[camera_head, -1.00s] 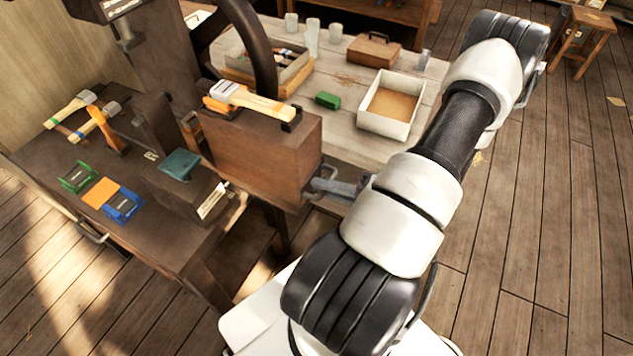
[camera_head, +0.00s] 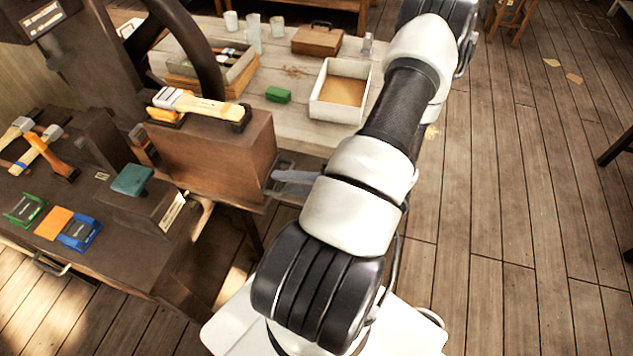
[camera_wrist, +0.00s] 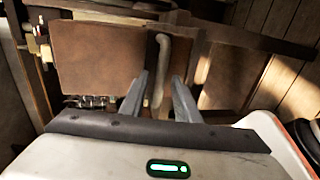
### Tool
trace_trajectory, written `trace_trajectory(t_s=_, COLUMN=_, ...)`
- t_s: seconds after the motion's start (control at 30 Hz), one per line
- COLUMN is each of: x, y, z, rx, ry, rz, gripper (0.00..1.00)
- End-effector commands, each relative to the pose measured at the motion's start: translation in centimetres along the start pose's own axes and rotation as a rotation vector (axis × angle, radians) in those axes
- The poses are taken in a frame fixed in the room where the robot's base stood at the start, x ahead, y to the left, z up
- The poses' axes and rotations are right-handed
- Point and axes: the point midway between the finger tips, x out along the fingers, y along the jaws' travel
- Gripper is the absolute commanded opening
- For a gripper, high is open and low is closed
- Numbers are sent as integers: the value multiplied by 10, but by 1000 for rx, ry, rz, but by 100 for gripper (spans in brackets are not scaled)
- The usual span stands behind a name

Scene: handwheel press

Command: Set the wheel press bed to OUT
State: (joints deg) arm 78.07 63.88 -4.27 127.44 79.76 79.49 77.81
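The press's dark curved handwheel (camera_head: 203,65) shows in part at the upper left of the head view. In the wrist view a brown panel (camera_wrist: 95,60) carries a bent grey bar handle (camera_wrist: 161,60). My gripper (camera_wrist: 160,85) is open, with one grey finger on each side of this handle. Small gaps seem to show; contact is unclear. In the head view my arm hides most of my gripper. No IN or OUT marking is readable.
A hammer-like tool (camera_head: 205,105) lies on the brown block. A dark bench (camera_head: 110,250) at left holds several tools. A pale table (camera_head: 292,118) behind has an open white box (camera_head: 318,110), a green block (camera_head: 278,94) and a brown case (camera_head: 317,40). The floor at right is mostly clear.

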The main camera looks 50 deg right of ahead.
Motion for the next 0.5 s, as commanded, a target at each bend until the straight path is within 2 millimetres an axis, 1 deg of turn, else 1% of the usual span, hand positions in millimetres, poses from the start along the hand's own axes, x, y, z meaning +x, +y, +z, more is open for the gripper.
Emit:
trace_trajectory(t_s=0.07, x=-3, y=0, z=0, rx=0, ry=-1, rz=0, gripper=29)
trace_trajectory(t_s=0.17, x=-13, y=0, z=1, rx=-1, ry=-3, rz=-1, gripper=29)
trace_trajectory(t_s=0.27, x=-32, y=0, z=1, rx=-1, ry=-4, rz=-2, gripper=29)
trace_trajectory(t_s=0.5, x=-91, y=0, z=1, rx=-2, ry=-5, rz=-4, gripper=29)
